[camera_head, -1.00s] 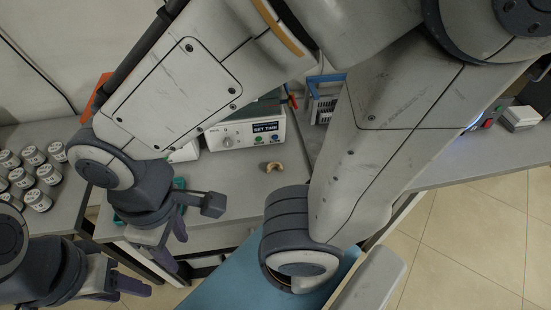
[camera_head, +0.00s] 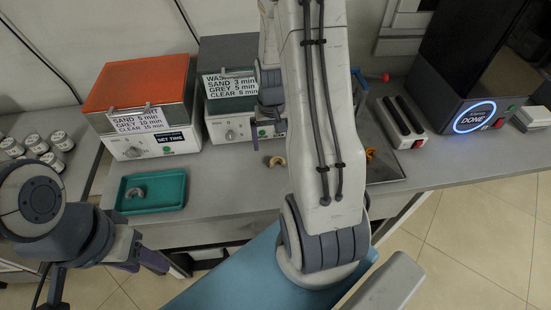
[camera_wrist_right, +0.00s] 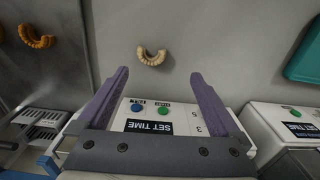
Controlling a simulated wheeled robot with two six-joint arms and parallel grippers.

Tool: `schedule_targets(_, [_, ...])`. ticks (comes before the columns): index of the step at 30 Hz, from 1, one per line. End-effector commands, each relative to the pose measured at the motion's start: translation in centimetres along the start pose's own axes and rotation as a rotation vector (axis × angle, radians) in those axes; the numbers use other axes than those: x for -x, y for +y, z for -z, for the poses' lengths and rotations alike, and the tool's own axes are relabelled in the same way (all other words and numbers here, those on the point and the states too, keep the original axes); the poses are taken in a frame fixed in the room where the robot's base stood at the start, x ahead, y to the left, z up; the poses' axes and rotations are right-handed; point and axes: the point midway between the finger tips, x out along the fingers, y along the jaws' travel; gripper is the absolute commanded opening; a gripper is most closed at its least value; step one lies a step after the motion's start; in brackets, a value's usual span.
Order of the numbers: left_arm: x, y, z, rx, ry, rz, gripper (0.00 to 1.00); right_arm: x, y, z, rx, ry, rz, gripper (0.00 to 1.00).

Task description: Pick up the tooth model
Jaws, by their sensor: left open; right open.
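A tan, arch-shaped tooth model (camera_head: 275,161) lies on the grey table in front of the grey-topped machine. In the right wrist view this tooth model (camera_wrist_right: 152,56) lies beyond the fingertips, roughly centred between them. My right gripper (camera_wrist_right: 158,74) is open and empty, apart from the model. In the head view it is mostly hidden behind my arm. A grey tooth model (camera_head: 135,192) lies in a green tray (camera_head: 176,201). An orange one (camera_head: 370,153) lies on a metal plate, partly hidden by my right arm. My left gripper (camera_head: 155,262) is open and empty below the table's front edge.
An orange-lidded machine (camera_head: 134,147) and a grey-topped machine (camera_head: 232,128) stand at the back. A black machine showing DONE (camera_head: 472,118) stands at the right. Labelled jars (camera_head: 50,150) are at the left. The table between tray and tan model is clear.

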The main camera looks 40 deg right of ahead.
Motion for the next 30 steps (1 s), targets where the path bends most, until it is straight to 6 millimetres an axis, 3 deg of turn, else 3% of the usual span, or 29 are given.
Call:
schedule_targets(3, [0.0,0.0,0.0,0.0,0.0,0.0,0.5,-1.2,1.3,0.3,-0.036,-0.004,-0.001,1.0])
schedule_targets(18, [0.8,0.1,0.0,0.0,0.0,0.0,0.5,-7.3,1.7,0.4,-0.035,-0.005,-0.001,1.0])
schedule_targets(28, [0.8,0.1,0.0,0.0,0.0,0.0,0.5,-8.2,1.6,0.5,-0.035,-0.001,-0.001,1.0])
schedule_targets(29, [0.8,0.1,0.0,0.0,0.0,0.0,0.5,-8.2,1.6,0.5,-0.035,-0.001,-0.001,0.92])
schedule_targets(30, [0.8,0.1,0.0,0.0,0.0,0.0,0.5,-8.2,1.6,0.5,-0.035,-0.001,-0.001,0.77])
